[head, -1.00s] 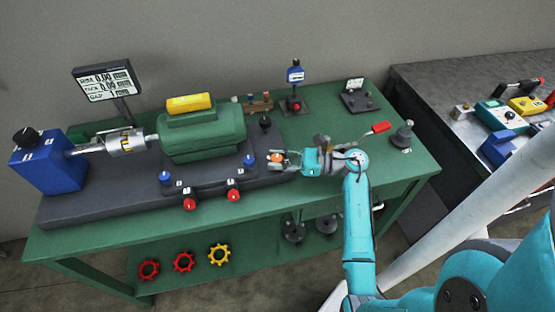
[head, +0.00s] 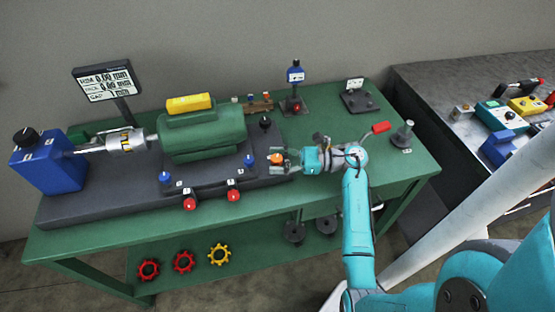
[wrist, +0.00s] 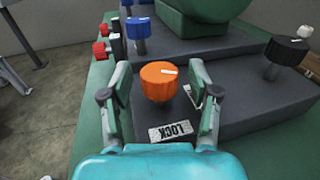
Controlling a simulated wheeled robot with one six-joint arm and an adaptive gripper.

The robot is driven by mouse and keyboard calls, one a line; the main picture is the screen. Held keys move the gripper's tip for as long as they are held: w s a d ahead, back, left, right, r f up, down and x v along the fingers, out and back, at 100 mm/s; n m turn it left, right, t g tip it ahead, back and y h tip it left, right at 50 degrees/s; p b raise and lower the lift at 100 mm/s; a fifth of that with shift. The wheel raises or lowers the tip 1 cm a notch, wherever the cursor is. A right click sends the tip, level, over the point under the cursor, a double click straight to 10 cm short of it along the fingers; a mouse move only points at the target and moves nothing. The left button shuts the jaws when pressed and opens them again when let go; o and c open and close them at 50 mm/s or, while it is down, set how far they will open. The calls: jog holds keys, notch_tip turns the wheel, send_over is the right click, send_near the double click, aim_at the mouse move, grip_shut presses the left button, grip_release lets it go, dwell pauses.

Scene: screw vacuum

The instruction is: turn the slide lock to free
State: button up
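The slide lock is an orange round knob (wrist: 160,82) with a white pointer line on top, and a LOCK label plate (wrist: 170,132) lies by it in the wrist view. In the head view the knob (head: 277,158) is at the right end of the dark base. My gripper (wrist: 157,90) is open, with one finger on each side of the knob and gaps showing on both sides. The gripper (head: 284,159) reaches the knob from the right in the head view. The white line points to the upper right in the wrist view.
A green motor (head: 203,135) sits on the dark base (head: 110,196). Blue knobs (head: 249,160) and red knobs (head: 233,195) line its front. A black knob (head: 265,122) stands behind the orange one. A red-handled tool (head: 381,127) lies behind my arm.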

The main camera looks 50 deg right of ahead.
jog(key=v, duration=0.7)
jog(key=shift+s+d, duration=0.15)
jog(key=shift+s, duration=0.05)
